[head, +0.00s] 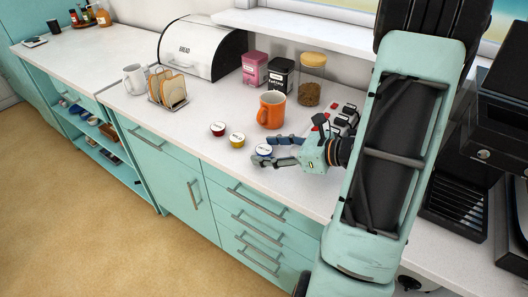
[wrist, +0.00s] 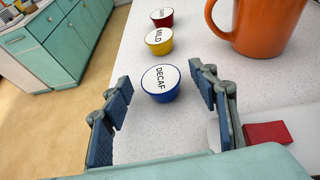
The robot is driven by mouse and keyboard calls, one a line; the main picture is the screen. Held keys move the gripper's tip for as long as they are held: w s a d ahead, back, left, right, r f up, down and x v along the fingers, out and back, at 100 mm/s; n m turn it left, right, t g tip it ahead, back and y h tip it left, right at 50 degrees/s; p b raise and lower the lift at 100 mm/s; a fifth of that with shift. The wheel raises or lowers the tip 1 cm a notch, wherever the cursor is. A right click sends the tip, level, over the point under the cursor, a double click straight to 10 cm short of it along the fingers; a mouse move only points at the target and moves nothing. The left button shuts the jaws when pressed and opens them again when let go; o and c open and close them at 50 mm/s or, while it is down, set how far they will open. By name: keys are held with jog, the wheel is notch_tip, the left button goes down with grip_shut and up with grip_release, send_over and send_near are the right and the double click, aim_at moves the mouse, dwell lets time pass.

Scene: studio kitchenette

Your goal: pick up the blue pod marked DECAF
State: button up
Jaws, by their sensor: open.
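The blue pod (wrist: 160,84) has a white lid marked DECAF and stands upright on the white counter. It also shows in the head view (head: 263,150), close to my fingertips. My gripper (wrist: 158,90) is open and empty, with one blue-padded finger on each side of the view and the pod ahead, between the fingertips' lines. In the head view my gripper (head: 276,150) reaches in from the right, low over the counter. I cannot tell whether a finger touches the pod.
A yellow pod (wrist: 159,42) marked MILD and a red pod (wrist: 162,18) stand in a row beyond the blue one. An orange mug (wrist: 262,25) stands to the right. A toast rack (head: 168,90) and bread bin (head: 200,48) are further back. The counter's front edge is near the pods.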

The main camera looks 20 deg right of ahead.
jog(key=shift+x, duration=0.8)
jog(key=shift+c, duration=0.5)
jog(key=c, duration=0.8)
